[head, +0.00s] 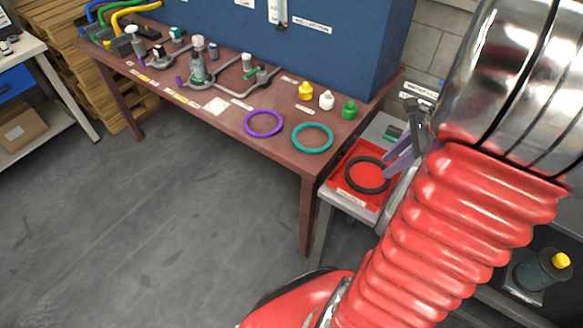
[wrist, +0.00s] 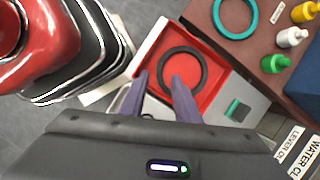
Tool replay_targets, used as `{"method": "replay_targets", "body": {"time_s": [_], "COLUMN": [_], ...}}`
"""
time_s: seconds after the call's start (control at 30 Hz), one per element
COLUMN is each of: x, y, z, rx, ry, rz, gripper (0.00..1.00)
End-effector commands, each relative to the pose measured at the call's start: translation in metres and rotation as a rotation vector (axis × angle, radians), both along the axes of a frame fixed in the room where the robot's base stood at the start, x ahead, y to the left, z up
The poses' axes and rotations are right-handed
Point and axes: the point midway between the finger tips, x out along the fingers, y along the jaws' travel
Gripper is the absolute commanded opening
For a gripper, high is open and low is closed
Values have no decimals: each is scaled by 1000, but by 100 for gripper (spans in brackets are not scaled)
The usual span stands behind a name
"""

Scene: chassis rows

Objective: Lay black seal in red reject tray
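The black seal (head: 366,191) is a dark ring lying inside the red reject tray (head: 343,196), and looks flat on its floor. In the wrist view the seal (wrist: 205,72) also sits within the walls of the tray (wrist: 219,92). My gripper (head: 385,162) is over the tray, at the seal's edge. In the wrist view its two purple fingers (wrist: 158,78) stand apart, with one side of the ring showing between them and the near part of the seal hidden behind a finger. The fingers do not appear to close on it. I cannot tell whether they touch the seal.
The tray rests on a grey side stand (head: 332,200) beside the brown bench (head: 220,125). A purple ring (head: 263,134) and a teal ring (head: 312,151) lie on the bench, near yellow, white and green bottles (head: 349,109). A blue panel (head: 330,50) rises behind. A small green block (wrist: 238,109) lies beside the tray.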

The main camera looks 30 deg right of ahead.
Motion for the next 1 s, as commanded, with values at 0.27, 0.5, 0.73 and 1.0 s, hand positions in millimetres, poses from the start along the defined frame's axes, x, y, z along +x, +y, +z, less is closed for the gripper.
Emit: {"method": "replay_targets", "body": {"time_s": [0.27,0.5,0.73,1.0], "x": [30,42,42,32], "y": [68,128,184,242], "z": [35,61,83,103], "rx": [-182,-346,-503,-693], "ry": [-58,-121,-193,-290], "rz": [414,795,1153,1562], "gripper": [29,29,29,29]}}
